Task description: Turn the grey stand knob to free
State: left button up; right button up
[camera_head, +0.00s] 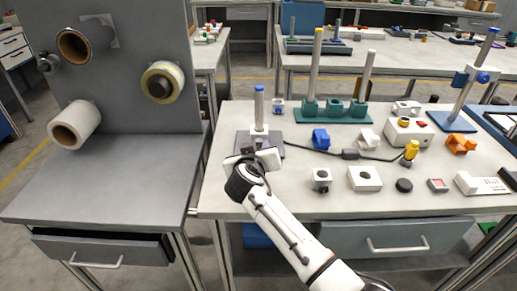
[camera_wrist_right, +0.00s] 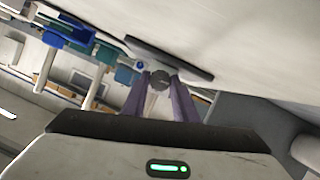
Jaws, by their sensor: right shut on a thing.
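The grey stand has a dark flat base (camera_head: 242,140) and a white post (camera_head: 259,116) with a blue top. It stands upright near the left edge of the table. My right gripper (camera_head: 254,157) is at the front of this stand, low by the base. In the right wrist view, its two purple fingers are closed on the sides of the round grey knob (camera_wrist_right: 160,77). The base shows behind the knob as a dark slab. In the head view my gripper hides the knob, and I cannot read its setting. My left gripper is not in view.
A green stand (camera_head: 333,112) with tall posts is behind on the right. A blue block (camera_head: 321,139) and a dark cable with an inline box (camera_head: 350,154) lie right of the grey stand. White blocks (camera_head: 365,178) sit along the front. A grey bench with film rolls (camera_head: 75,125) is left.

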jog(key=o, duration=1.1)
jog(key=shift+c, duration=0.2)
jog(key=p+v, duration=0.1)
jog(key=v, duration=0.9)
jog(key=shift+s, duration=0.2)
